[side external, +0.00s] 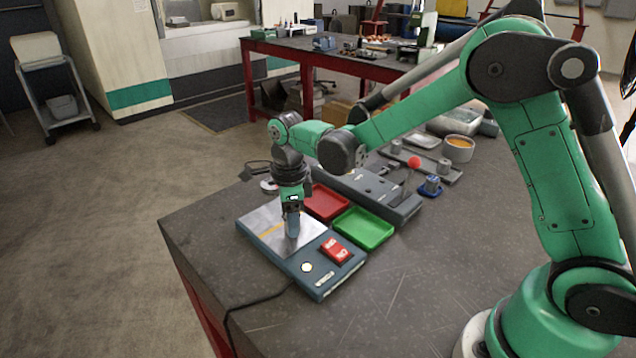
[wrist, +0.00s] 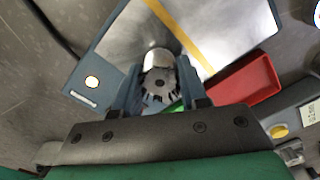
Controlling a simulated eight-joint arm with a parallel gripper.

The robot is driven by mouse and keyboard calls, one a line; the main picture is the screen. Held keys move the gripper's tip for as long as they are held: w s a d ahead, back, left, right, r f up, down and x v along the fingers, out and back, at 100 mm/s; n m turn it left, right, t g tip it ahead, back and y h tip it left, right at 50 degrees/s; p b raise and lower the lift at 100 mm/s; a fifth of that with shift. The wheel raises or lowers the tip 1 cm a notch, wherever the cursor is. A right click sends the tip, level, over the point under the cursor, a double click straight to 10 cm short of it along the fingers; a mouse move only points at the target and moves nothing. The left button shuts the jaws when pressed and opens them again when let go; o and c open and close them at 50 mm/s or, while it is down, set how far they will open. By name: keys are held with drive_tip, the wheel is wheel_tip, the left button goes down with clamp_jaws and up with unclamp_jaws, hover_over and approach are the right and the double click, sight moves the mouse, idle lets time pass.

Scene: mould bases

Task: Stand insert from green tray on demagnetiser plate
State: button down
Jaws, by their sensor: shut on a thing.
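My gripper (side external: 291,212) is shut on the insert and points down over the demagnetiser plate (side external: 262,216). The insert (wrist: 156,62) is a shiny metal cylinder with a dark, notched end, held between the two fingers (wrist: 160,85) in the wrist view. It looks upright, over the silvery plate surface beside the yellow stripe. In the side view the fingers mostly hide it, and I cannot tell whether its bottom touches the plate. The green tray (side external: 364,229) lies right of the plate and looks empty; only a green sliver shows in the wrist view.
A red tray (side external: 326,203) sits behind the green one, also in the wrist view (wrist: 248,80). The plate's housing has a red switch (side external: 336,250) and a pale round button (side external: 306,267). A grey block fixture (side external: 370,190), a red-ball lever (side external: 414,163) and an orange-filled bowl (side external: 459,148) stand behind.

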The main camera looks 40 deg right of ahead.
drive_tip(key=shift+f, duration=0.1)
drive_tip(key=shift+c, duration=2)
unclamp_jaws()
drive_tip(key=shift+r, duration=2.85)
